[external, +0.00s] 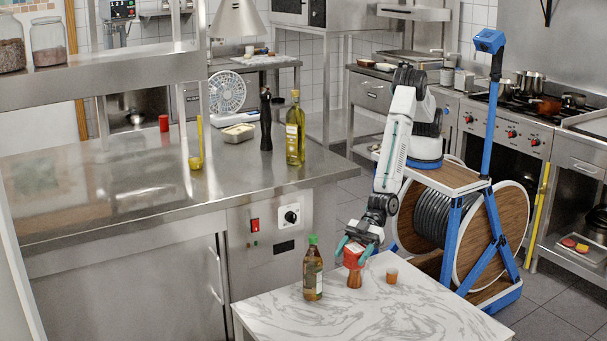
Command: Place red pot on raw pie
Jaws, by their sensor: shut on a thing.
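My gripper (355,247), with teal fingers, is low over the near marble-topped table. It is shut on a red pot (353,258), with one finger at each side. A reddish-brown piece (355,279) shows directly below the red pot. I cannot tell whether the two touch or are one object. I cannot surely identify the raw pie. A shallow metal dish with pale contents (238,133) stands on the steel counter, far from my gripper, and may be it.
On the marble table (430,316), a green-capped bottle (313,272) stands left of my gripper and a small orange-brown cup (391,276) right of it. The table's front is clear. The steel counter (100,185) holds an oil bottle (295,135), a black mill (266,120) and a red cylinder (164,123).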

